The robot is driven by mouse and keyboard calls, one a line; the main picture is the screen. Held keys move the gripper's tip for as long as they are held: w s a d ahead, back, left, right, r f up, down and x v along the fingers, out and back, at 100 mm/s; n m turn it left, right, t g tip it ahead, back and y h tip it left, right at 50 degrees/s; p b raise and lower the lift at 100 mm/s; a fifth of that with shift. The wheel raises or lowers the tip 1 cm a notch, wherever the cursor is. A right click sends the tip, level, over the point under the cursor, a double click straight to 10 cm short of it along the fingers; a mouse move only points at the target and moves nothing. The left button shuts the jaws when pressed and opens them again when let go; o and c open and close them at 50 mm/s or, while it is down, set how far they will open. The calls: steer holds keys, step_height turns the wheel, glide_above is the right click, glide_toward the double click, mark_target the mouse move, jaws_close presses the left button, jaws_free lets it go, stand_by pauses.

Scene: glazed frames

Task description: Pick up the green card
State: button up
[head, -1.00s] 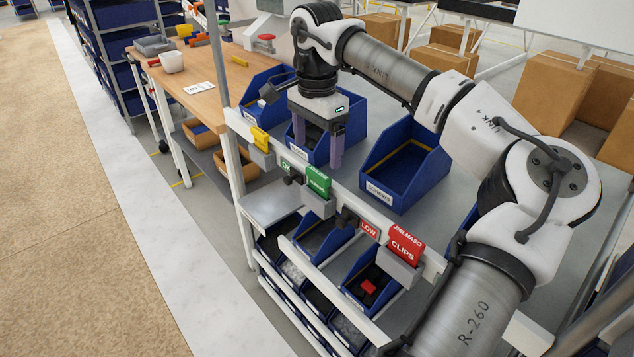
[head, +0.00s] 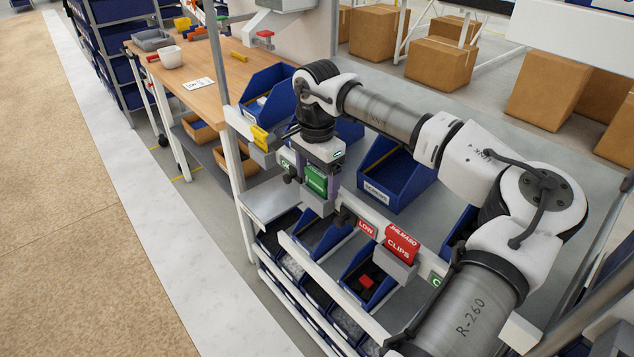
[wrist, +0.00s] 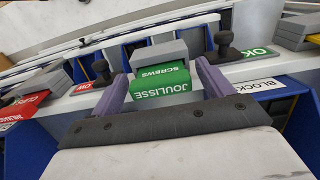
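The green card (head: 316,180) stands in a grey holder (head: 308,199) on the white rail of the rack. In the wrist view the green card (wrist: 163,83) reads "JOULISSE SCREWS" and lies between the two purple fingers. My gripper (head: 319,190) is lowered over it in the head view, one finger on each side. In the wrist view my gripper (wrist: 164,84) is open, with a gap between each finger and the card. The card's lower part is hidden in the holder.
Red cards (head: 402,243) stand in a holder to the right on the same rail, and a yellow card (head: 261,137) stands to the left. Black knobs (wrist: 224,42) flank the green card's holder. Blue bins (head: 395,178) lie behind the rail, and more sit below.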

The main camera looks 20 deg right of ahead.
steer(key=c, duration=0.9)
steer(key=shift+r, duration=0.1)
